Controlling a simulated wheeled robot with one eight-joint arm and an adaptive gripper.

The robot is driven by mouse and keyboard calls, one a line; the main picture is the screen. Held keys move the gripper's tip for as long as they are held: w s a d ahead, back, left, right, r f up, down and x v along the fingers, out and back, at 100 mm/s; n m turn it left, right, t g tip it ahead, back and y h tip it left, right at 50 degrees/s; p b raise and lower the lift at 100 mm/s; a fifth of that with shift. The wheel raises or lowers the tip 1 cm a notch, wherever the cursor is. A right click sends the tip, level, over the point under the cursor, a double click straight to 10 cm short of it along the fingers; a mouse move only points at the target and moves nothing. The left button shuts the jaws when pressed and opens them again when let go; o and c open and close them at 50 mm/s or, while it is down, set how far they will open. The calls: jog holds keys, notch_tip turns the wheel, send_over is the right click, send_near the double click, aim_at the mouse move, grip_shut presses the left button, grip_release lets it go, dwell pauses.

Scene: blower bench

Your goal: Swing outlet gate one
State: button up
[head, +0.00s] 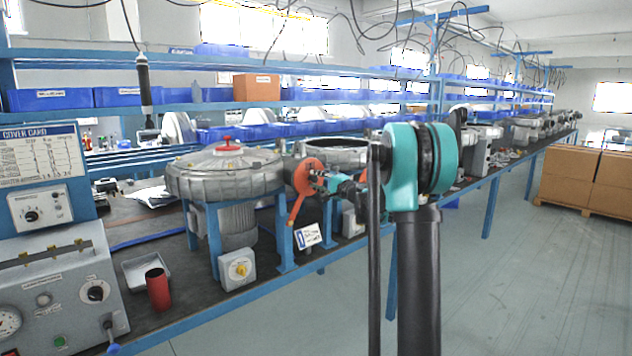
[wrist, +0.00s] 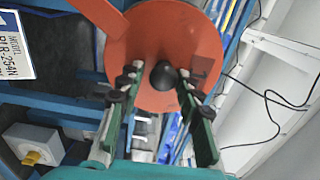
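The outlet gate is an orange round plate (head: 304,172) with a narrow orange arm, at the right side of the near blower (head: 225,172). In the head view the arm slants down from the plate. In the wrist view the gate plate (wrist: 200,42) fills the top middle, with a dark round knob (wrist: 163,75) on it. My gripper (wrist: 160,80) is open, with one finger on each side of the knob and visible gaps to both. It also shows in the head view (head: 322,177), in front of the plate. Whether the fingertips touch the plate is unclear.
A white label (head: 307,236) hangs below the gate. A grey switch box with a yellow knob (head: 239,269) is on the bench front. A red cylinder (head: 158,289) and a tray stand left. A second blower (head: 345,152) is behind.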

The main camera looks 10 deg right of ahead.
jog(key=shift+o, duration=1)
jog(key=shift+a, duration=0.1)
jog(key=v, duration=1.2)
jog(key=s+a+f+n+g+h, duration=0.1)
jog(key=s+a+f+n+g, duration=0.3)
jog(key=s+f, duration=0.5)
jog(key=s+a+f+n+g+h, duration=0.25)
jog(key=s+a+f, duration=0.35)
jog(key=s, duration=0.6)
jog(key=s+d+f+n+g+h, duration=0.2)
jog(key=s+f, duration=0.5)
jog(key=s, duration=0.4)
jog(key=s+d+f+n+g+h, duration=0.2)
jog(key=s+d+f, duration=0.5)
jog(key=s, duration=0.4)
jog(key=shift+f+n+h, duration=0.45)
jog(key=shift+f+h, duration=0.2)
jog(key=shift+h, duration=0.6)
